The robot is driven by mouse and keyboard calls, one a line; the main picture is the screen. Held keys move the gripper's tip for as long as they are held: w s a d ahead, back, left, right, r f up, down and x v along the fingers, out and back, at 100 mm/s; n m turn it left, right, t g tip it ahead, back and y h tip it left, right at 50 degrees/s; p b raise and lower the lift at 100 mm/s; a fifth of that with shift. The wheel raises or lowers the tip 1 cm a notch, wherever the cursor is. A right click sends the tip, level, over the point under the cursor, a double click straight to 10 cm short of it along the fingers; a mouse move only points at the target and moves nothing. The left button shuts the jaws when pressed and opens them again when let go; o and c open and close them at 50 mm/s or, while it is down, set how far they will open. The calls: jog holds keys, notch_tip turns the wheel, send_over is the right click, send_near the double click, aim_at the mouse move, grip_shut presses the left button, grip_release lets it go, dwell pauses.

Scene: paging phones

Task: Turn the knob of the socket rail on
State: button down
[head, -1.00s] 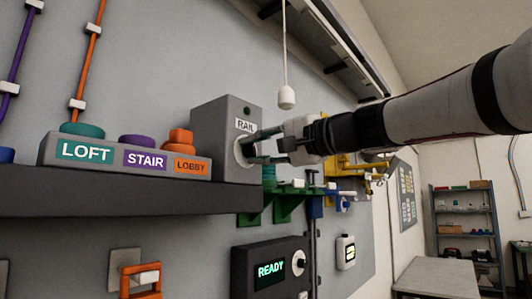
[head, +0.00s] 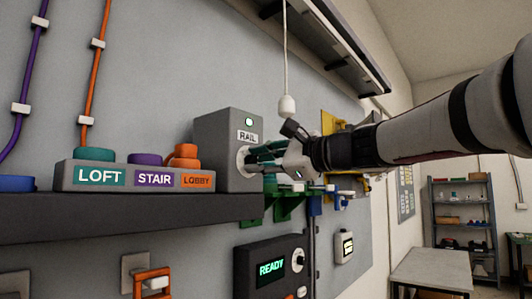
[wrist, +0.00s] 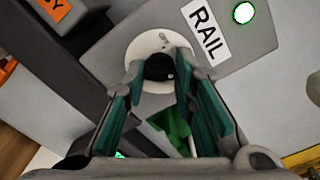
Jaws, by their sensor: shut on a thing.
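The socket rail box (head: 222,136) is a grey box labelled RAIL (head: 247,135), at the right end of the dark shelf. Its small lamp (head: 249,122) is lit pale green, and the lamp also glows green in the wrist view (wrist: 244,13). A round white dial plate (head: 243,161) surrounds a dark knob (wrist: 159,67) on the box's face. My gripper (head: 256,158) reaches in from the right with teal-padded fingers. In the wrist view, the fingers (wrist: 160,80) are shut on the knob from both sides. The fingertips partly hide the knob.
The dark shelf (head: 130,210) also carries a grey block (head: 65,174) with LOFT, STAIR and LOBBY labels. A pull cord with a white end (head: 287,106) hangs close above my gripper. Below are a READY panel (head: 271,267) and green brackets (head: 285,207).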

jog(key=shift+f+m+p, duration=0.15)
jog(key=shift+m+p, duration=0.4)
jog(key=shift+m, duration=0.45)
jog(key=c, duration=1.3)
grip_release()
jog(key=shift+s+d, duration=0.15)
jog(key=shift+d, duration=0.05)
jog(key=v, duration=1.1)
jog(key=shift+s+d, duration=0.2)
